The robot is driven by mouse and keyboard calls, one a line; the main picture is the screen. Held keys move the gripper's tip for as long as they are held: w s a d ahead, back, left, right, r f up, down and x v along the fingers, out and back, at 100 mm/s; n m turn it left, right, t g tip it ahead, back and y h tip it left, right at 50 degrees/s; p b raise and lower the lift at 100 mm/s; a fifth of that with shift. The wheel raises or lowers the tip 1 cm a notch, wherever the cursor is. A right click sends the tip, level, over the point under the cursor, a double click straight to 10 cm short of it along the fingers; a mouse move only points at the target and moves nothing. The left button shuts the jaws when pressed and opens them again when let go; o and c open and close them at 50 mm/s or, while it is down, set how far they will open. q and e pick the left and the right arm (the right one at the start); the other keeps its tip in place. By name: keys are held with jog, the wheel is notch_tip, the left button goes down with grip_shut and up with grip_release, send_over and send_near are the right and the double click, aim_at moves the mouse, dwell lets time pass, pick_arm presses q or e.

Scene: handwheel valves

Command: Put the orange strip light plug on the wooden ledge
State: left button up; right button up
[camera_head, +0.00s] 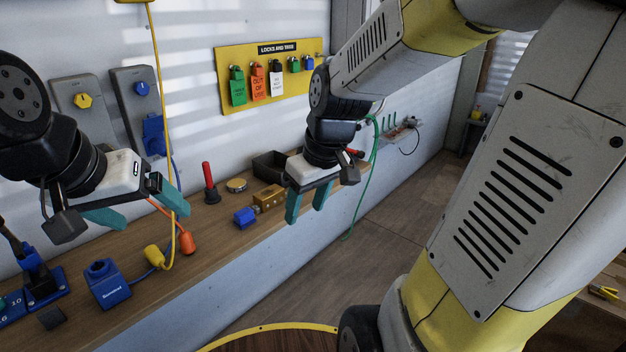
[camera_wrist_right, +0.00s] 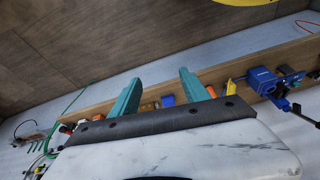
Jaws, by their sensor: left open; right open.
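The orange plug (camera_head: 186,242) appears over the wooden ledge (camera_head: 215,228), beside a yellow plug; its orange cord runs up behind my left gripper. I cannot tell for sure that it rests on the wood. My left gripper (camera_head: 140,208) is open and empty, above and left of the orange plug. My right gripper (camera_head: 308,206) is open and empty near the ledge's front edge, well to the right of the plug. In the right wrist view, its teal fingers (camera_wrist_right: 158,92) point toward the ledge (camera_wrist_right: 193,82), and a small orange piece (camera_wrist_right: 211,91) shows beyond them.
The yellow plug (camera_head: 155,257) hangs on a yellow cord crossing my left gripper. A blue box (camera_head: 106,284), blue padlock (camera_head: 245,217), brass block (camera_head: 268,197), red-handled tool (camera_head: 209,184) and black tray (camera_head: 271,164) occupy the ledge. A green cable (camera_head: 363,195) hangs at right.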

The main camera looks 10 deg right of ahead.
jog(key=s+d+r+m+t, duration=0.2)
jog(key=s+r+m+t, duration=0.1)
jog(key=s+r, duration=0.3)
jog(key=shift+s+r+m, duration=0.3)
jog(key=shift+r+m, duration=0.6)
jog(key=shift+r, duration=0.05)
